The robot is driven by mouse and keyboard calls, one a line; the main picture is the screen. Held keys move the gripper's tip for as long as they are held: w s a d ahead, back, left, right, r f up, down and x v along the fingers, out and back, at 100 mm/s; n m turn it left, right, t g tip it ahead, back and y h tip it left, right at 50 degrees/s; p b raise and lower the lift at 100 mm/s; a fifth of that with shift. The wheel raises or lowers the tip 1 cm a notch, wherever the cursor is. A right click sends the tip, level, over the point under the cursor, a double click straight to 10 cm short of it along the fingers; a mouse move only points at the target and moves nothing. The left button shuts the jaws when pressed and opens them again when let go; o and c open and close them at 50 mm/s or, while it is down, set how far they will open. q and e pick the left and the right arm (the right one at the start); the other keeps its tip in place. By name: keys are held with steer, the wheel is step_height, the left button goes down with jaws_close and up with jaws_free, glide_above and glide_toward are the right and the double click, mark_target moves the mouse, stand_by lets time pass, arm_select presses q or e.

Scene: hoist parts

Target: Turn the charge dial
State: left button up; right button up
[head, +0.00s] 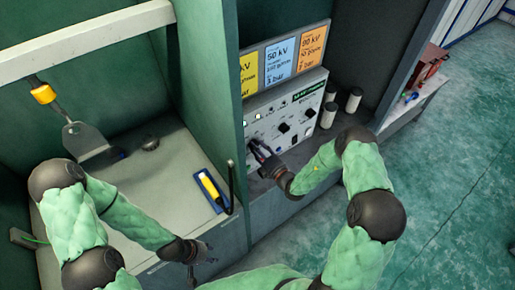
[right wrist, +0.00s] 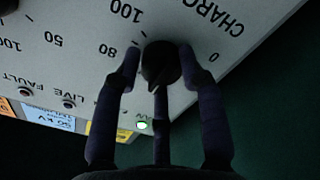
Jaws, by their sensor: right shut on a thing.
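The charge dial (right wrist: 160,66) is a black knob with a pointer on the pale control panel, seen upside down in the right wrist view. Its scale shows 0, 80 and 100 beside the word CHARGE. My right gripper (right wrist: 160,70) is shut on the dial, with fingers on both sides of it. In the head view my right gripper (head: 262,158) is at the lower left of the control panel (head: 288,115) and hides the dial. My left gripper (head: 190,252) hangs low at the front, away from the panel; its fingers are too small to read.
Yellow, blue and orange cards (head: 282,60) stand above the panel. Several dark cylinders with pale tops (head: 328,115) stand right of it. A yellow-handled tool (head: 209,186) lies on a blue piece on the left bench (head: 170,215). A green partition (head: 212,80) separates the bays.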

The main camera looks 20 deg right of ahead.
steer(key=shift+w+d, duration=0.15)
steer(key=shift+d, duration=0.1)
steer(key=o, duration=1.1)
steer(key=shift+f, duration=0.15)
steer(key=shift+a, duration=0.1)
steer(key=v, duration=1.2)
